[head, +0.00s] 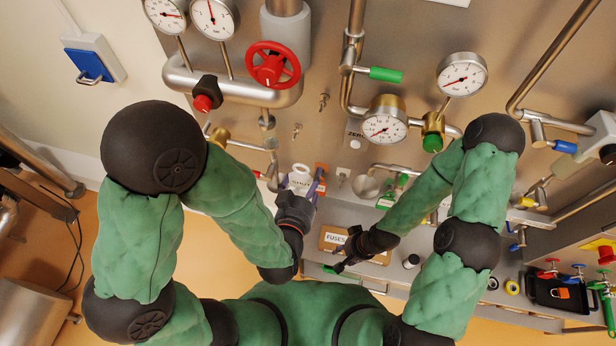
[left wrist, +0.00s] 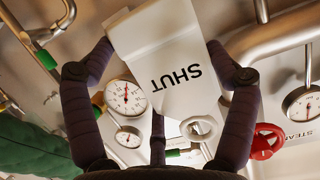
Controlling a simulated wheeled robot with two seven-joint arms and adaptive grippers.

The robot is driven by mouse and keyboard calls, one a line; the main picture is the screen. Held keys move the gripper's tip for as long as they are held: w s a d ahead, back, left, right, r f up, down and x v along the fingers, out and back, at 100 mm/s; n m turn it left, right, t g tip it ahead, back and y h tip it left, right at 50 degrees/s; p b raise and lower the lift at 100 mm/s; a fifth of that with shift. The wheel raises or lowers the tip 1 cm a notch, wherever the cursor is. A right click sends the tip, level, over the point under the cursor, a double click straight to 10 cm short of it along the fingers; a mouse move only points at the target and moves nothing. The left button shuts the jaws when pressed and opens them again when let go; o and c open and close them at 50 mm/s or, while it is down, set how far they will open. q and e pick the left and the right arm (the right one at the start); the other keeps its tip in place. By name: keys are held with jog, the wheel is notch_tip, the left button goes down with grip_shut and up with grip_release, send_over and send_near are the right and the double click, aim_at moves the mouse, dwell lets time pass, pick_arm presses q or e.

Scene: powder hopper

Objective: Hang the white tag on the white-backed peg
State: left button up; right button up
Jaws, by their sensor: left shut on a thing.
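The white tag (head: 299,183) is in my left gripper (head: 303,190), in front of the panel. In the left wrist view the tag (left wrist: 160,60) shows the word SHUT upside down, with a white ring (left wrist: 198,127) at its lower end. The fingers of my left gripper (left wrist: 160,75) stand on both sides of it. A small peg on a white backing (head: 343,175) is on the panel, just right of the tag and apart from it. My right gripper (head: 340,267) is low in front of the panel, away from the tag; its finger gap is unclear.
A red-backed spot (head: 321,171) is left of the white-backed peg, and a green tag (head: 386,201) is to its right. A box labelled FUSES (head: 336,238) is below. Pipes, gauges (head: 384,127) and a red handwheel (head: 272,65) crowd the panel above.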

aim_at(306, 187)
pick_arm(q)
jog(key=shift+s+a+p, duration=0.2)
jog(key=shift+s+p, duration=0.1)
jog(key=shift+s, duration=0.7)
jog(key=shift+s+a+p, duration=0.2)
jog(key=shift+s+p, duration=0.05)
jog(key=shift+s, duration=0.75)
